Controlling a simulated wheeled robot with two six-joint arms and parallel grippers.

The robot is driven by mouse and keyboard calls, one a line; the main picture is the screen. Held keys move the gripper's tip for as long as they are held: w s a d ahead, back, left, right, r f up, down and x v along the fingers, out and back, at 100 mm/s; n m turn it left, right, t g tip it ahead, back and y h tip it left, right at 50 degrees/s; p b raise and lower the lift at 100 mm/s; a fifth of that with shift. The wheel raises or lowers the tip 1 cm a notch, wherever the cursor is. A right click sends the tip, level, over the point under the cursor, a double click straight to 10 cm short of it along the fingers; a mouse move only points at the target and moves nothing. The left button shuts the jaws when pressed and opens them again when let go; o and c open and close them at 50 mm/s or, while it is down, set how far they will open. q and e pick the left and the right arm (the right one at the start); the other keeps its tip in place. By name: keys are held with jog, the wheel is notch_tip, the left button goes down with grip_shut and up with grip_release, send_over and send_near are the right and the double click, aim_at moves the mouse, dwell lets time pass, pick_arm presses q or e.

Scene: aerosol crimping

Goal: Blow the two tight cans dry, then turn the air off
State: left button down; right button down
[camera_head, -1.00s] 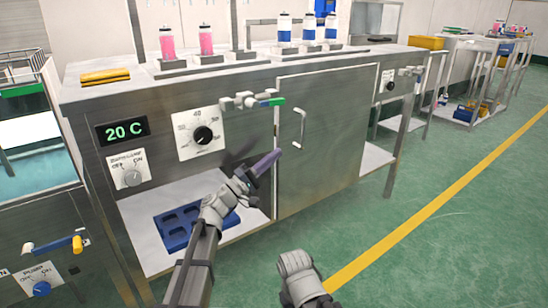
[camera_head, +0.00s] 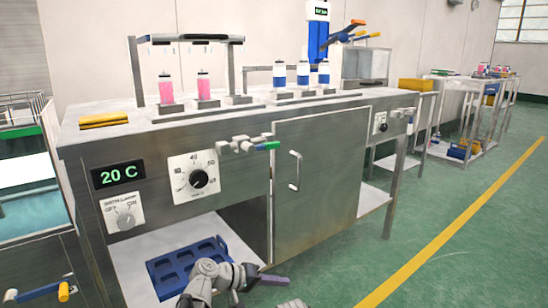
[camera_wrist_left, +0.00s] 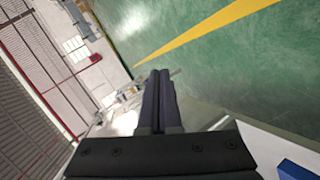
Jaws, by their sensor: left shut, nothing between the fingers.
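Two pink cans, a left one (camera_head: 165,90) and a right one (camera_head: 203,87), stand upright on small metal bases on the steel bench, below a dark overhead bar (camera_head: 190,39) with small nozzles. A grey pipe valve with a green handle (camera_head: 267,145) sticks out of the bench front. I cannot tell whether air is flowing. My left gripper (camera_head: 275,280) is shut and empty, low in front of the bench and well below the valve. Its closed dark fingers also fill the middle of the left wrist view (camera_wrist_left: 158,100).
Several white-and-blue cans (camera_head: 303,75) stand further right on the bench. A dial (camera_head: 194,177), a 20 C display (camera_head: 119,174) and a switch (camera_head: 123,213) are on the front. A blue tray (camera_head: 180,262) lies on the lower shelf. Green floor is free at right.

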pick_arm(q)
jog(key=s+a+f+g+y, duration=0.2)
jog(key=s+a+f+y, duration=0.4)
jog(key=s+a+f, duration=0.25)
jog(key=s+a+f+g+y+p, duration=0.2)
jog(key=s+a+y, duration=0.35)
jog(key=a, duration=0.45)
jog(key=s+d+r+m+y+p, duration=0.1)
jog(key=s+d+r+m+p, duration=0.1)
jog(key=d+r+p, duration=0.35)
jog(key=s+d+r+m+p, duration=0.1)
jog(key=s+d+r+p, duration=0.1)
jog(key=r+p, duration=0.7)
jog(key=s+d+r+m+y+p, duration=0.1)
jog(key=d+r+m+p, duration=0.1)
jog(key=d+r+p, duration=0.35)
notch_tip(320, 180, up, 37)
jog(key=a+p, duration=0.1)
jog(key=p, duration=3.6)
jog(key=shift+a+n+g, duration=0.3)
jog(key=shift+a+g, duration=0.1)
jog(key=shift+s+f, duration=0.1)
